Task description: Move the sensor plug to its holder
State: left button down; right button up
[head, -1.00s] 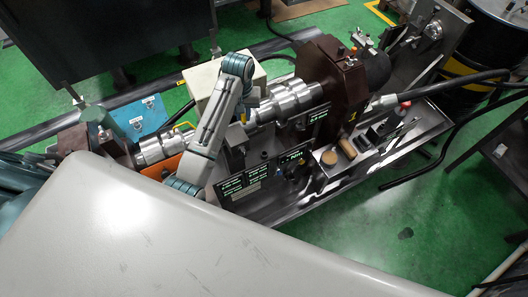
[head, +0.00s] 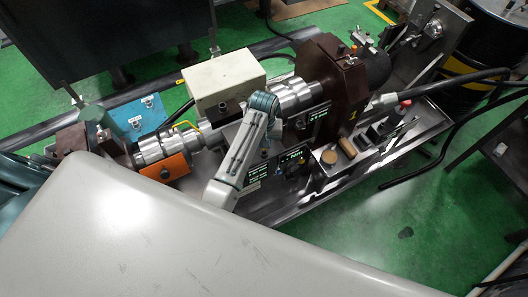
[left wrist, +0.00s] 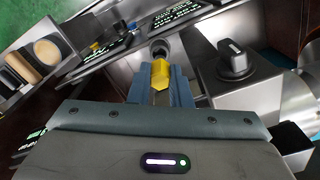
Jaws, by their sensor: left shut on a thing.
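The sensor plug, a yellow piece (left wrist: 160,74), is between the blue-grey fingers of my left gripper (left wrist: 161,82), which is shut on it. Just beyond the plug in the left wrist view is a round metal socket (left wrist: 159,48) with a dark opening, likely the holder. The plug's far end lies close to this opening; I cannot tell whether it touches or has entered. In the head view my arm reaches over the front of the fixture and hides the plug and fingers. My right gripper is not in view.
A black knob (left wrist: 235,60) on a metal block stands close on the right in the left wrist view. In the head view a cream box (head: 222,80) and a steel cylinder (head: 297,95) lie behind my arm. Labelled black panels (head: 293,154) line the front.

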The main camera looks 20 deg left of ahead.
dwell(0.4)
pick_arm(q)
jog(key=shift+f, duration=0.45)
jog(key=shift+f, duration=0.85)
jog(key=shift+f, duration=0.25)
jog(key=shift+f, duration=0.1)
dwell(0.7)
jog(key=c, duration=1.3)
grip_release()
jog(key=shift+o, duration=0.2)
